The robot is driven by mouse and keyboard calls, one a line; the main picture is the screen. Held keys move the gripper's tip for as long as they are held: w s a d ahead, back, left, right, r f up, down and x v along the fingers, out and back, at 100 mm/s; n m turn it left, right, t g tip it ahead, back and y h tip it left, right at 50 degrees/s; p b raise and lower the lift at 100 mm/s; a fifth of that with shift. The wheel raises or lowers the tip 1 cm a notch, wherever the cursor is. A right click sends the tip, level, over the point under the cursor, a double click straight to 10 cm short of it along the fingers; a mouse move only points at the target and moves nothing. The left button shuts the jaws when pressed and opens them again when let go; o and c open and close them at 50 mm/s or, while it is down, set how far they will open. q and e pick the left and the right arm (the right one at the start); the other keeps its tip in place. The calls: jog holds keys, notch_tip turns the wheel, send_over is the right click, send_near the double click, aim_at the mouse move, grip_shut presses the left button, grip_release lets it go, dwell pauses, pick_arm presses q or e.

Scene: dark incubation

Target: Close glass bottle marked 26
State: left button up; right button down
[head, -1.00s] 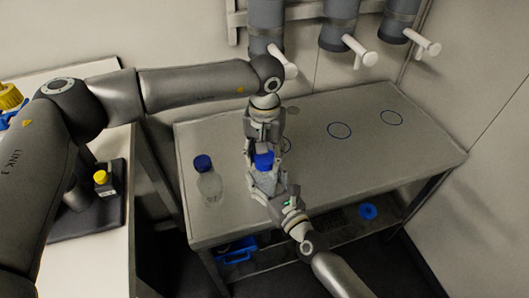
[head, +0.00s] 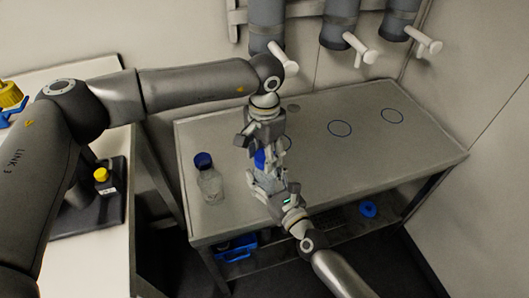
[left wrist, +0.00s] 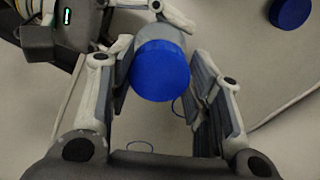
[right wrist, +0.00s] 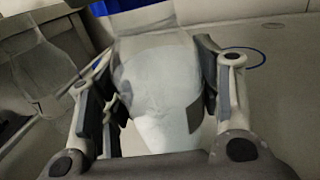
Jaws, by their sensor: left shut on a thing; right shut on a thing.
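A clear glass bottle stands at the front of the grey table, and its body (right wrist: 158,85) fills the middle of the right wrist view. A blue cap (left wrist: 160,70) sits at its top; I cannot tell how tightly it is seated. My left gripper (left wrist: 158,80), above the bottle, is shut on the cap (head: 260,158). My right gripper (right wrist: 155,110) is shut on the bottle body from the front right. The grippers hide most of this bottle in the head view, and no number is readable.
A second clear bottle (head: 210,185) with a blue cap stands to the left on the table (head: 330,180). Blue rings (head: 340,128) mark the clear right side. Grey cylinders with white handles (head: 360,52) hang behind. A side bench (head: 60,265) holds a yellow-capped bottle (head: 102,180).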

pick_arm(q)
jog(key=o, duration=0.8)
jog(key=shift+c, duration=0.2)
jog(key=shift+r, duration=0.1)
jog(key=shift+r, duration=2.2)
jog(key=shift+c, duration=0.4)
